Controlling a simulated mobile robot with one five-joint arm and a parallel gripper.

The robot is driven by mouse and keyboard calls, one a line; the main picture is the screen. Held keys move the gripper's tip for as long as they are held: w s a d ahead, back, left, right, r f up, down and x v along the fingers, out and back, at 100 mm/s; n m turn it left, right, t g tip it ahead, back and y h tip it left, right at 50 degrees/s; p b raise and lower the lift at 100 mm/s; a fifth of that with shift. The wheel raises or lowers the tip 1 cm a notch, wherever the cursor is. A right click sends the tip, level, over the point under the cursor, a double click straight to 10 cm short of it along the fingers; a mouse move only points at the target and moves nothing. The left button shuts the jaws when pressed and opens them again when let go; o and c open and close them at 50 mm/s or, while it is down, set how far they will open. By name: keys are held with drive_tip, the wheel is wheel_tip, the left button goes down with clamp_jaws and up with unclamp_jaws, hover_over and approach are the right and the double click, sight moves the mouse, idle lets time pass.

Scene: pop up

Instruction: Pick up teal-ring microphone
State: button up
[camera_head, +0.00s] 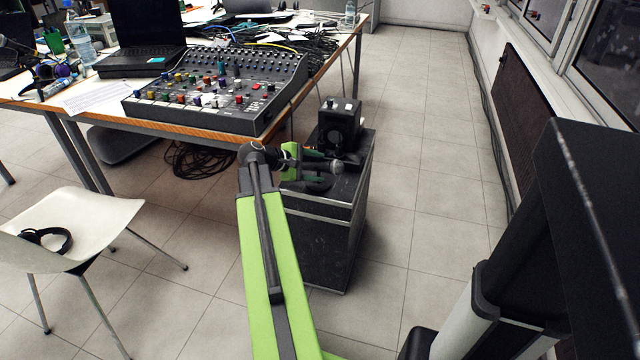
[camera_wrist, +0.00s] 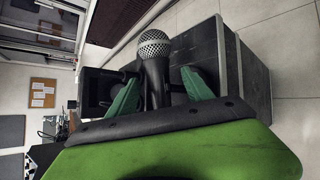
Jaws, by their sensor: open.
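A microphone with a silver mesh head and dark body (camera_wrist: 154,55) is over the black case in the wrist view. Its head also shows at the right tip of my arm in the head view (camera_head: 337,166). No teal ring can be made out on it. My gripper (camera_wrist: 160,77) is open, with one green finger on each side of the microphone body. In the head view my gripper (camera_head: 305,166) is low over the case top. The lower part of the microphone is hidden by my gripper, and I cannot tell whether the fingers touch it.
The black case (camera_head: 322,235) stands on the tiled floor, with a small black speaker-like box (camera_head: 338,125) at its back. A table (camera_head: 225,142) with a mixer (camera_head: 220,88) and cables is to the left. A white chair (camera_head: 85,222) holds headphones (camera_head: 45,238).

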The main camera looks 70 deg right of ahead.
sight(328, 181)
drive_tip(key=b+x, duration=0.2)
drive_tip(key=x, duration=0.3)
drive_tip(key=shift+f+b, duration=0.1)
drive_tip(key=shift+b, duration=0.25)
drive_tip(key=shift+d, duration=0.1)
drive_tip(key=shift+c, duration=0.3)
clamp_jaws()
